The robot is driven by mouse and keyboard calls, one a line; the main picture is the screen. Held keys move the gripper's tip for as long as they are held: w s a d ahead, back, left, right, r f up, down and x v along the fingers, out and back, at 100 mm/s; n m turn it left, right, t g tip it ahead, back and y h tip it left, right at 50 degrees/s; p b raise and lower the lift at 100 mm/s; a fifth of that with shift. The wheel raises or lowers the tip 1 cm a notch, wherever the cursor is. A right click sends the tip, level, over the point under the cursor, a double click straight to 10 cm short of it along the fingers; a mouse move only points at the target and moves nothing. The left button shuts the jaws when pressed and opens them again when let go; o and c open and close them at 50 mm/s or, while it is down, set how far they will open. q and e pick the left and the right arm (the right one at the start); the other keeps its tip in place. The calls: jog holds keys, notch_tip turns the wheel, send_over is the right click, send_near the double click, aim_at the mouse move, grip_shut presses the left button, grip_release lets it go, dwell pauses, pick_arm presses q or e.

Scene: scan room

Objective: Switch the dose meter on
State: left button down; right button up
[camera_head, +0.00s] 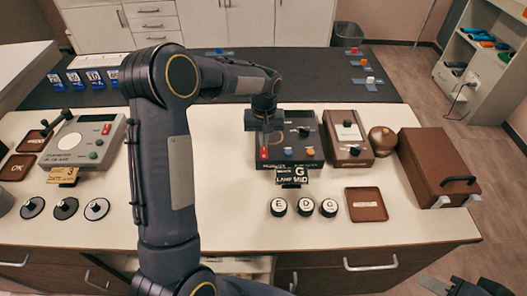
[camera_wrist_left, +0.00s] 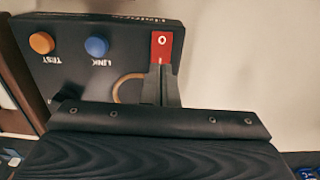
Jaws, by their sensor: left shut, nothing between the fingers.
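A dark box meter (camera_head: 293,161), which I take as the dose meter, stands on the counter with a blue button, an orange button and a red rocker switch (camera_head: 264,154). In the left wrist view the red rocker (camera_wrist_left: 162,45) shows an O mark; blue LINK (camera_wrist_left: 96,46) and orange TEST (camera_wrist_left: 41,43) buttons are beside it. My left gripper (camera_head: 265,138) is shut and empty, pointing down over the box. Its fingertips (camera_wrist_left: 160,72) overlap the rocker's lower part in the wrist view; I cannot tell whether they touch it. Dark parts, possibly my right gripper (camera_head: 465,286), show at the lower right edge.
A brown box with a knob (camera_head: 347,140) stands right of the meter, then a brass dome (camera_head: 382,141) and a brown case (camera_head: 437,165). Round lettered pieces (camera_head: 304,207) and a brown tray (camera_head: 366,204) lie in front. A cream device (camera_head: 83,142) stands at left.

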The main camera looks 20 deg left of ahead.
aim_at(264, 149)
pick_arm(q)
jog(key=shift+f+b, duration=0.7)
jog(key=shift+f, duration=0.25)
dwell(0.6)
jog(key=shift+r+p, duration=2.55)
jog(key=shift+r, duration=1)
jog(key=s+r+m+t+h, duration=0.1)
jog(key=s+r+t+h, duration=0.1)
jog(key=s+r, duration=1.05)
jog(key=s+d+f+m+t+h, duration=0.1)
jog(key=s+d, duration=0.1)
jog(key=s, duration=0.6)
jog(key=s+d+m+t, duration=0.1)
jog(key=s+d+t, duration=0.1)
jog(key=s, duration=0.7)
jog(key=shift+d+f+m+t+h, duration=0.3)
jog(key=shift+d+f+h, duration=0.1)
jog(key=shift+d, duration=0.15)
